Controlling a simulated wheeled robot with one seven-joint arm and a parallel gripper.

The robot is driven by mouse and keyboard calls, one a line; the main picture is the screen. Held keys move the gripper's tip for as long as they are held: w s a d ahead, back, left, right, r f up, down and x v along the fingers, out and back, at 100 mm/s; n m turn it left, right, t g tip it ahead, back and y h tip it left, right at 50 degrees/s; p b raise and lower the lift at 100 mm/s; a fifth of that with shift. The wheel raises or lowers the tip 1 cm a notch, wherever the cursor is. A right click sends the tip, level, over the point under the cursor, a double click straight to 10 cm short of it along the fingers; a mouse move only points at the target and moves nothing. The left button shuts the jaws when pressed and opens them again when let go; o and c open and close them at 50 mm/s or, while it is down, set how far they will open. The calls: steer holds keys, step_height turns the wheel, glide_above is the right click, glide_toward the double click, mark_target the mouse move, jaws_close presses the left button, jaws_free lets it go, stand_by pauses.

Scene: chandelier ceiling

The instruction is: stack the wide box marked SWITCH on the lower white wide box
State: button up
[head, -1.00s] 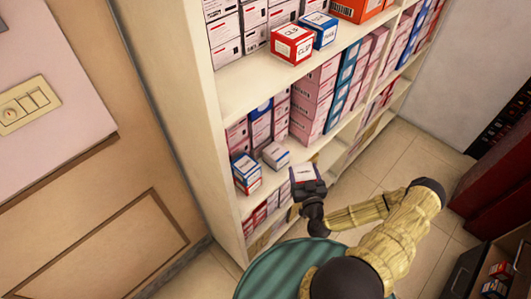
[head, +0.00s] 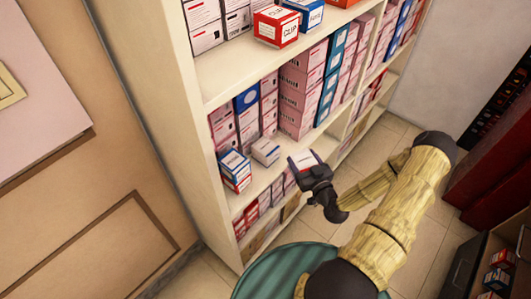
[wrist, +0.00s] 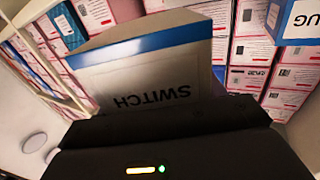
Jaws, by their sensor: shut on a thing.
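My gripper (head: 312,172) is shut on the wide box marked SWITCH (head: 302,160), in front of the shelf unit. In the wrist view the SWITCH box (wrist: 145,88) is white with a blue band, and its lettering appears upside down. In the head view the held box is tilted and partly hidden by the gripper. A white wide box (head: 265,151) sits on the lower shelf, to the left of the held box and apart from it. The jaw tips are hard to make out.
Blue, white and red small boxes (head: 235,168) are stacked left of the white box. Rows of pink and blue boxes (head: 300,95) stand behind. The upper shelf board (head: 235,75) is overhead, holding a red CLIP box (head: 277,27).

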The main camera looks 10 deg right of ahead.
mark_target(310, 157)
steer(key=shift+w+d+r+n+g+y+b, duration=0.25)
steer(key=shift+d+n+y+b, duration=0.4)
steer(key=shift+b, duration=0.8)
steer(key=shift+w+d+r+n+g+y+b, duration=0.1)
steer(key=shift+d+r+n+g+y+b, duration=0.2)
steer(key=shift+y+b, duration=0.85)
steer(key=b, duration=0.2)
steer(key=r+n+y+b, duration=0.1)
steer(key=b, duration=0.2)
steer(key=shift+s+d+r+n+g, duration=0.1)
steer(key=shift+d+r+n+g, duration=0.15)
steer(key=shift+s+r+y+b, duration=0.1)
steer(key=shift+r+y+b, duration=0.25)
steer(key=shift+b, duration=0.75)
steer(key=shift+n+g+y, duration=0.7)
steer(key=shift+n+y, duration=0.1)
steer(key=shift+y, duration=0.15)
steer(key=r+b, duration=0.1)
steer(key=b, duration=0.1)
steer(key=s+r+b, duration=0.1)
steer(key=b, duration=0.1)
steer(key=s+a+r+b, duration=0.1)
steer(key=b, duration=0.2)
steer(key=shift+s+a+r, duration=0.1)
steer(key=shift+s+r, duration=0.1)
steer(key=shift+r, duration=0.15)
steer(key=shift+s+a+r, duration=0.1)
steer(key=shift+s+r, duration=0.05)
steer(key=shift+r, duration=0.3)
